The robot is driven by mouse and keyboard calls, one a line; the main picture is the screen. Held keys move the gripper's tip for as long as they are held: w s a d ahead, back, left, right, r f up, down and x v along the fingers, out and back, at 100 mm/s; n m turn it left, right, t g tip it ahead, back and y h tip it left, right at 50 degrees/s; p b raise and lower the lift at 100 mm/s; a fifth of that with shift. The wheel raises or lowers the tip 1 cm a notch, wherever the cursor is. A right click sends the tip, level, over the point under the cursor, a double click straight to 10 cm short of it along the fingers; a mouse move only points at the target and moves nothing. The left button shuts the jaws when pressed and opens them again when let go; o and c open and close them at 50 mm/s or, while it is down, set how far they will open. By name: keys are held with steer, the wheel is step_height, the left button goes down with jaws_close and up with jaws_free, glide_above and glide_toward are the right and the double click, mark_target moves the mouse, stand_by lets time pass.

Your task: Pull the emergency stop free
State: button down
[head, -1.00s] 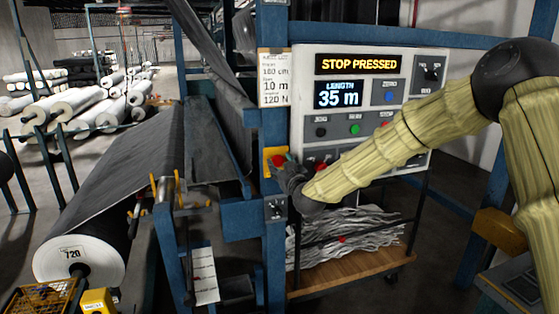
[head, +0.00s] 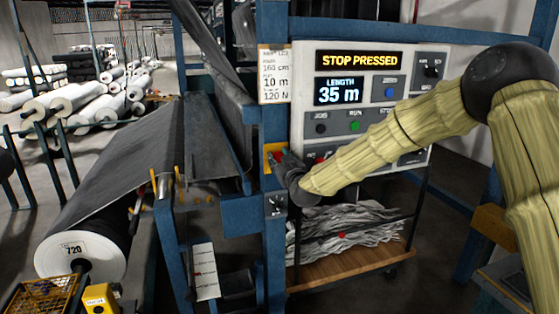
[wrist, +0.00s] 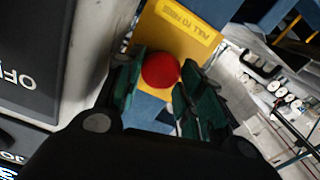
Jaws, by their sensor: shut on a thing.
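The emergency stop is a red round button (wrist: 161,70) on a yellow plate (wrist: 165,32) in the wrist view. The plate carries a label that seems to read "PULL TO RESET". In the head view the yellow plate (head: 268,155) is on the blue post, left of the control panel, with the button mostly hidden by my gripper (head: 283,160). In the wrist view my gripper (wrist: 157,88) has its green-padded fingers on either side of the red button, shut on it. The control panel (head: 310,110) display reads "STOP PRESSED" and "LENGTH 35 m".
The blue post (head: 272,225) carries a small switch box (head: 275,206) below the plate. A cart (head: 350,265) with grey scrap stands under the panel. A large grey roll (head: 80,250) is at the left. My arm crosses in front of the panel's lower part.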

steer(key=shift+s+d+f+b, duration=0.2)
steer(key=shift+s+b, duration=0.35)
steer(key=shift+s, duration=0.2)
steer(key=c, duration=1.2)
jaws_free()
steer(key=shift+s+d+r, duration=0.15)
steer(key=shift+s+r, duration=0.05)
steer(key=shift+f, duration=0.1)
steer(key=v, duration=1.2)
